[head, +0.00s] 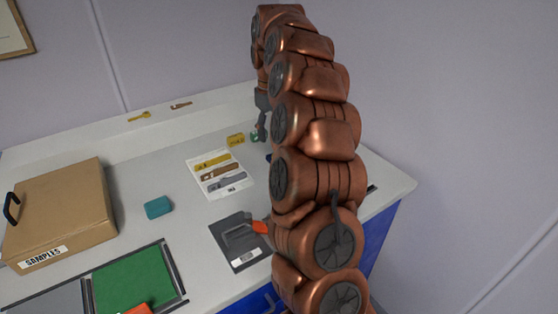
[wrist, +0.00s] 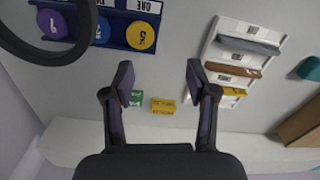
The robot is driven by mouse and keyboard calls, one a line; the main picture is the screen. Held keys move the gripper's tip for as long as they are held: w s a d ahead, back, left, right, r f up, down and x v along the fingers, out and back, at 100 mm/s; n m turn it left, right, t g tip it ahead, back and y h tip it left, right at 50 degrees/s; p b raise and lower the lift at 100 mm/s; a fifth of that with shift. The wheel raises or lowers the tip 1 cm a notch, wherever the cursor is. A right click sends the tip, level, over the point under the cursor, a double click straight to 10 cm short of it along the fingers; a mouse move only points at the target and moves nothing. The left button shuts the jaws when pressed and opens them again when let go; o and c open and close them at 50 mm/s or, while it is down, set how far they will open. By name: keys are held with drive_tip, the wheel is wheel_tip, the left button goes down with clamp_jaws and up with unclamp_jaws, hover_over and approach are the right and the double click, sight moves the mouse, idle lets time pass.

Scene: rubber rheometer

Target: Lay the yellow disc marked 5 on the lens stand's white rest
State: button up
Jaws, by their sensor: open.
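The yellow disc (wrist: 140,36) sits in a blue rack (wrist: 113,38) at the top of the wrist view; its mark looks like an upside-down 5. My gripper (wrist: 160,76) is open and empty, its fingertips apart and below the disc in the picture. A thick black ring (wrist: 72,50), perhaps the lens stand's, cuts across the top left corner. I cannot make out a white rest. In the head view my gripper (head: 261,132) is partly hidden behind my arm, and the disc is not visible.
A blue disc (wrist: 103,30) and a purple disc (wrist: 52,24) share the rack. A yellow block (wrist: 163,106) and green block (wrist: 136,98) stand near the fingers. A white tool board (head: 194,161), teal block (head: 158,207) and samples box (head: 62,213) lie left of my arm.

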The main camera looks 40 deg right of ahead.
drive_tip(key=shift+w+d+f, duration=0.15)
drive_tip(key=shift+d+f, duration=0.2)
drive_tip(key=shift+d, duration=0.3)
drive_tip(key=shift+w+d+f, duration=0.15)
drive_tip(key=shift+d+f, duration=0.15)
drive_tip(key=shift+d, duration=0.3)
drive_tip(key=shift+s+d+f+p, duration=0.1)
drive_tip(key=shift+f+p, duration=0.2)
drive_tip(key=shift+f, duration=1.6)
drive_tip(key=shift+s+d+f+p, duration=0.1)
drive_tip(key=shift+f+p, duration=0.15)
drive_tip(key=shift+f, duration=1.65)
drive_tip(key=c, duration=0.6)
